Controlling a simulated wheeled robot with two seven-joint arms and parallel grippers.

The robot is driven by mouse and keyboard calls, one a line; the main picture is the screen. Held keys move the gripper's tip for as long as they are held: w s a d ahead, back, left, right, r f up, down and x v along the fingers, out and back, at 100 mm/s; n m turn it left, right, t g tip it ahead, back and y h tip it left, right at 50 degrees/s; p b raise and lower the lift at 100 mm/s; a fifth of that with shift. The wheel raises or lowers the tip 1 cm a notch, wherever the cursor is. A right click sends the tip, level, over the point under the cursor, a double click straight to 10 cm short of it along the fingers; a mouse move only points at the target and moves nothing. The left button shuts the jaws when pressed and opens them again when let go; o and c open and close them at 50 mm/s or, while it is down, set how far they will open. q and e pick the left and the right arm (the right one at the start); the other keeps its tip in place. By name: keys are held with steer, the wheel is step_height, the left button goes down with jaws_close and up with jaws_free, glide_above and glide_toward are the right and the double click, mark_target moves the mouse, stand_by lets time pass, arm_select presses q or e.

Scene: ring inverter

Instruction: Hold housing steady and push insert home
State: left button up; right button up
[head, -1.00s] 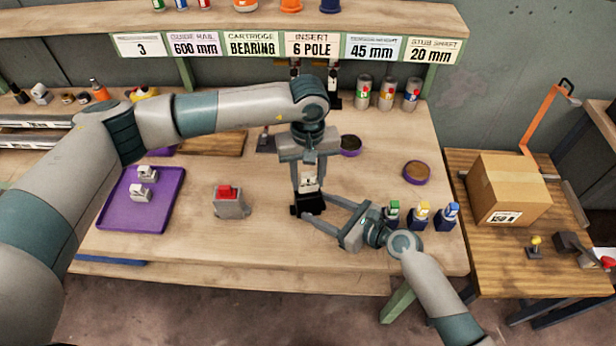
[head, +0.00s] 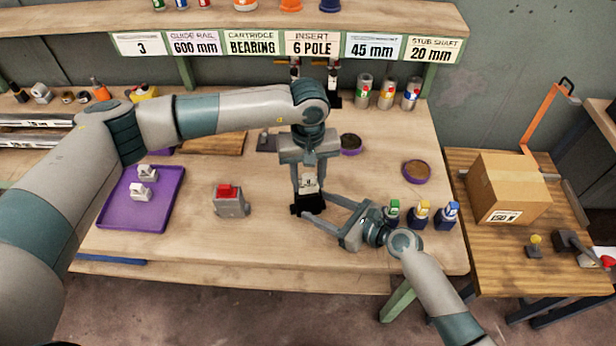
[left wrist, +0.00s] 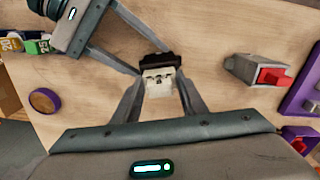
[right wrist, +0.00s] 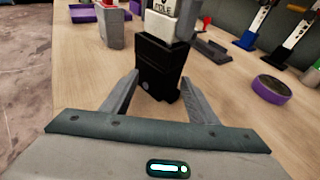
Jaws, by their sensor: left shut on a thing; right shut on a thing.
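The black housing (head: 309,205) stands upright on the bench; it also shows in the right wrist view (right wrist: 157,66). My right gripper (head: 322,213) is shut on it low down, one finger on each side. The white insert (head: 308,184) with dark lettering sits at the housing's top, its upper part still showing in the right wrist view (right wrist: 162,25). My left gripper (head: 308,181) comes from above and is shut on the insert, which shows between its fingers in the left wrist view (left wrist: 159,84). How deep the insert sits inside is hidden.
A grey block with a red top (head: 229,201) stands to the left. A purple tray (head: 110,216) with white parts is farther left. Purple-rimmed dishes (head: 416,180) lie behind.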

mark_target(308, 177)
arm_select(q)
steer(key=shift+f, duration=0.6)
steer(key=o, duration=1.1)
steer(key=shift+o, duration=0.2)
step_height(308, 177, up, 12)
steer(key=shift+s+r, duration=0.1)
